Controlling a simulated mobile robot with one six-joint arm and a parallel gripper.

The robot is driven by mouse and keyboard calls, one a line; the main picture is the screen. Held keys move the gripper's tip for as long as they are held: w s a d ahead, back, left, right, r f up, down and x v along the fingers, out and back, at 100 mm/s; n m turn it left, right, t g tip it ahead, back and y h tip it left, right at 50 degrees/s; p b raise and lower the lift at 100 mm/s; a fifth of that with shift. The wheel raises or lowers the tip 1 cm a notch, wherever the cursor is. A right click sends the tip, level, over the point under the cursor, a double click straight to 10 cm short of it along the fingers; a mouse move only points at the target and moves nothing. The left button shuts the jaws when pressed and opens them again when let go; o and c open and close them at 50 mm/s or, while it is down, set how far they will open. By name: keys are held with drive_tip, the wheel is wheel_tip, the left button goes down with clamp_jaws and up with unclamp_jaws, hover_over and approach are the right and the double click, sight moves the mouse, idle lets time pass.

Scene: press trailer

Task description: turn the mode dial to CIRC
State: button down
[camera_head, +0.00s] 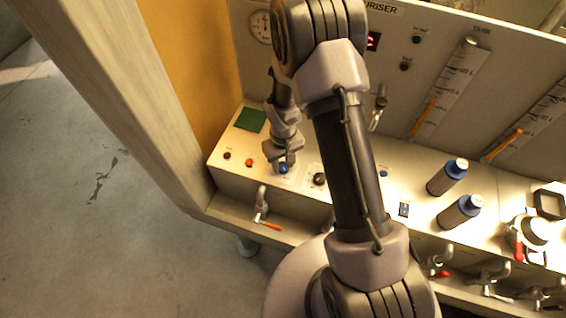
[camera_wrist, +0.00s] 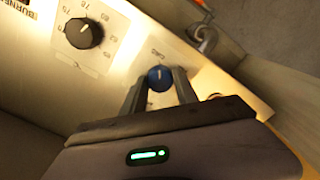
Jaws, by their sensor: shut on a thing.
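The blue mode dial (camera_wrist: 160,77) is between the fingertips of my gripper (camera_wrist: 161,84) in the wrist view. The fingers are shut on its two sides. A light pointer line shows on the dial face, and a small label, seemingly CIRC, is printed close by on the panel; I cannot tell exactly which mark the pointer meets. In the head view the blue dial (camera_head: 284,168) shows just under my gripper (camera_head: 282,163) on the sloping white panel, partly hidden by the fingers.
A black numbered dial (camera_wrist: 84,33) sits near it, also seen in the head view (camera_head: 319,179). Red button (camera_head: 249,162) and green screen (camera_head: 250,120) lie to the left. A tap with a red-orange lever (camera_head: 268,224) projects below. Blue-capped cylinders (camera_head: 447,177) stand to the right.

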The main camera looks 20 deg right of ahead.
sight(283, 166)
drive_tip(key=c, duration=0.9)
unclamp_jaws()
wheel_tip(283, 166, up, 18)
drive_tip(key=shift+f+p, duration=0.25)
drive_tip(key=shift+p, duration=0.9)
